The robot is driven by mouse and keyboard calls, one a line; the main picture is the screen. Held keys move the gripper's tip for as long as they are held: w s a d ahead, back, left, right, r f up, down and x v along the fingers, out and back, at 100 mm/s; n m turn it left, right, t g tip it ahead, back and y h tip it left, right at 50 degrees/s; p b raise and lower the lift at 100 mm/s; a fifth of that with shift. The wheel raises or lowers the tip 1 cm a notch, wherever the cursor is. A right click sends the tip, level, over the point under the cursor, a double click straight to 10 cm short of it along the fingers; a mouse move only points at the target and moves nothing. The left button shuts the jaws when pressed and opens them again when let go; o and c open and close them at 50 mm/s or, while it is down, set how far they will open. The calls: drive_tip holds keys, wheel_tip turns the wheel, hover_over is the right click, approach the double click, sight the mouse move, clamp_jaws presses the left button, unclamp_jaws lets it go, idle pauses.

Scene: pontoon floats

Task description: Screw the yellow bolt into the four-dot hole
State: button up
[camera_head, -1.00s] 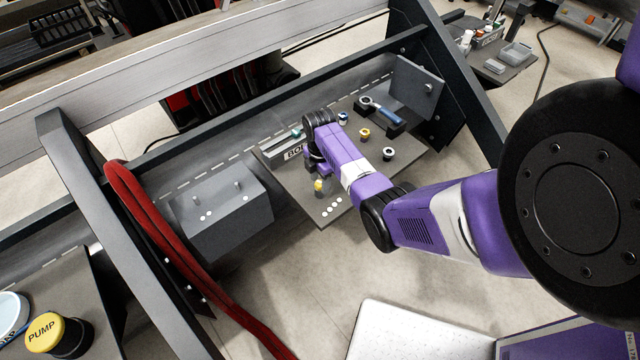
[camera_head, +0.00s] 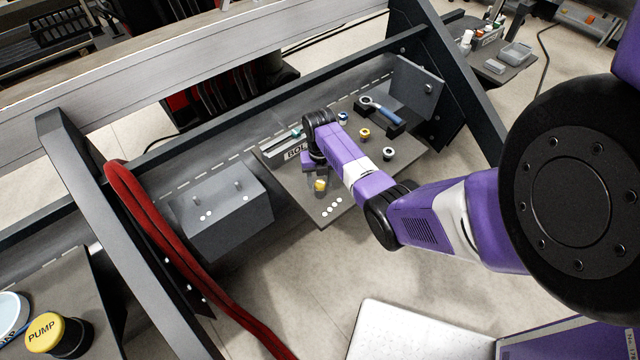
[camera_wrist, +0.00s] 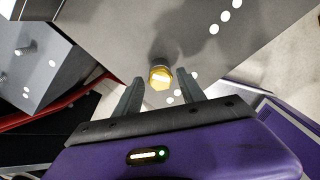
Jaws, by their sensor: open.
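The yellow bolt (camera_head: 320,185) stands on the grey panel (camera_head: 290,178), beside a row of white dots (camera_head: 331,206) near the panel's front edge. In the wrist view the bolt's yellow hex head (camera_wrist: 160,80) sits on a grey collar, and part of the dot row (camera_wrist: 175,96) shows behind my fingers. The hole under the bolt is hidden, and I cannot tell how deep the bolt sits. My gripper (camera_head: 318,177) is over the bolt. In the wrist view my gripper (camera_wrist: 160,76) is open, its fingers on either side of the head with gaps visible.
Other round parts stand on the panel: a blue one (camera_head: 342,118), a yellow one (camera_head: 364,134) and a white-and-black one (camera_head: 388,153). A blue-handled tool (camera_head: 378,111) lies at the back. A grey box (camera_head: 222,210) stands left, beside red hoses (camera_head: 165,235).

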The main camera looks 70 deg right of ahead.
drive_tip(key=shift+n, duration=0.8)
drive_tip(key=shift+w+d+r+n, duration=0.15)
drive_tip(key=shift+d+n, duration=0.05)
drive_tip(key=shift+n, duration=1.1)
drive_tip(key=shift+s+a+n, duration=0.1)
drive_tip(key=shift+s+n, duration=0.15)
drive_tip(key=shift+n, duration=0.05)
drive_tip(key=shift+w+b, duration=0.2)
drive_tip(key=shift+b, duration=0.35)
drive_tip(key=shift+s+a+n+b, duration=0.1)
drive_tip(key=shift+n+b, duration=0.3)
drive_tip(key=shift+n, duration=0.3)
drive_tip(key=shift+c, duration=0.2)
